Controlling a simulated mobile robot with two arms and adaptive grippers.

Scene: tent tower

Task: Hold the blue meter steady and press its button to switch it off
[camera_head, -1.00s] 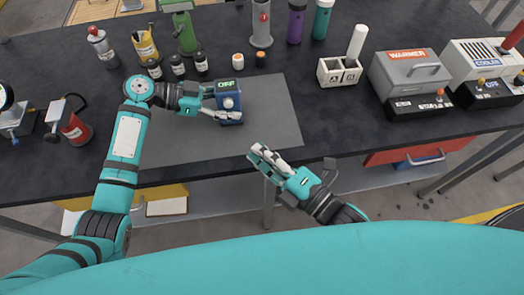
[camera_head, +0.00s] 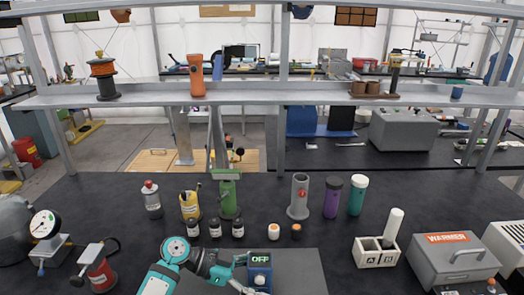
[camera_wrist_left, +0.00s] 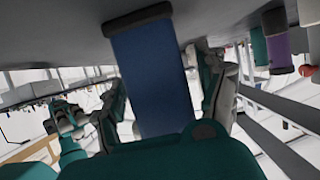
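The blue meter (camera_head: 260,274) stands at the bottom centre of the head view, with OFF on its display and a pale round button below. My left gripper (camera_head: 242,275) comes in from the left, its fingers on either side of the meter's lower body. In the left wrist view the blue meter (camera_wrist_left: 155,75) lies between the spread fingers of my left gripper (camera_wrist_left: 162,68), with narrow gaps seeming to show beside it. The fingers look open; contact is hard to make out. My right gripper is out of view.
A grey mat (camera_head: 300,272) lies under the meter. Behind it stand several small bottles, a green holder (camera_head: 229,198), a grey cylinder (camera_head: 299,198) and purple (camera_head: 332,197) and teal (camera_head: 357,195) containers. A white two-part box (camera_head: 376,252) and the warmer (camera_head: 452,262) stand right.

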